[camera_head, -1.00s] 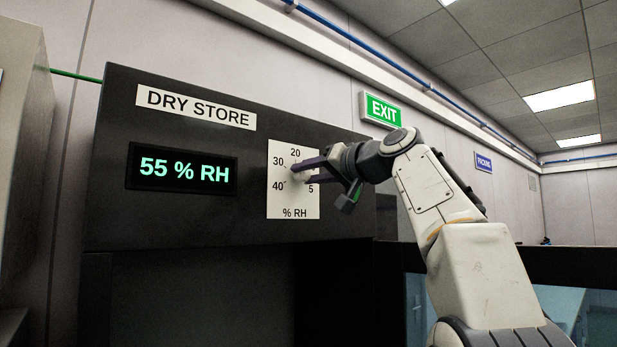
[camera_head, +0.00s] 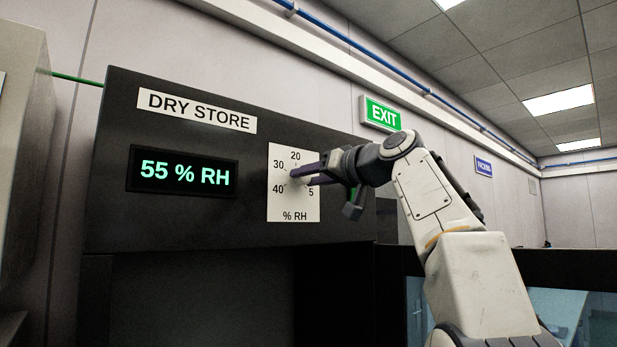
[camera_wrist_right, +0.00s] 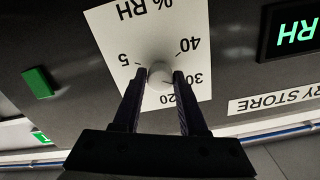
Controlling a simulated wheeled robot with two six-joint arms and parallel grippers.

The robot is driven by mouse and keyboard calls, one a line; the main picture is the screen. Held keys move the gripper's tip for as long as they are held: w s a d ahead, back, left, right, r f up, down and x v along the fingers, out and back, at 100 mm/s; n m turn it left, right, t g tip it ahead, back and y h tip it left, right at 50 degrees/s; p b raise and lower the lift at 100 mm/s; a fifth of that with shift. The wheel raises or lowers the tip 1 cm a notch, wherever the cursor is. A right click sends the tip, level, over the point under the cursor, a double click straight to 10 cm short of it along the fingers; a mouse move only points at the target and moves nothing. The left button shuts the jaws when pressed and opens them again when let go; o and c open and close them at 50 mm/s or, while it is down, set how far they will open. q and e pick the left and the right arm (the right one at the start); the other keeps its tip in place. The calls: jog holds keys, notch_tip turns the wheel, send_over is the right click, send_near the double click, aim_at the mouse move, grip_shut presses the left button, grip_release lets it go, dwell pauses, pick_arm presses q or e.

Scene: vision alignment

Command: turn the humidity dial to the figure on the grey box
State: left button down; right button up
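The humidity dial is a small pale round knob (camera_wrist_right: 160,75) on a white scale plate (camera_head: 294,205) marked 20, 30, 40, 5 and "% RH". In the head view the fingers partly cover the knob. My right gripper (camera_head: 298,178) reaches in from the right. In the right wrist view its two dark fingers (camera_wrist_right: 157,76) lie on either side of the knob, close against it. The knob's pointer is not clear. A grey box (camera_head: 22,150) stands at the left edge; no figure on it is legible. My left gripper is not in view.
The dark DRY STORE panel (camera_head: 200,228) carries a lit display (camera_head: 184,172) reading 55 % RH. A green block (camera_wrist_right: 37,82) sits on the panel beside the scale plate, mostly behind my gripper in the head view. A green EXIT sign (camera_head: 381,113) hangs on the wall.

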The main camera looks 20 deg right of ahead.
jog(key=shift+o, duration=1.4)
jog(key=b+v, duration=0.3)
jog(key=v, duration=0.7)
jog(key=shift+s, duration=0.25)
jog(key=shift+d, duration=0.15)
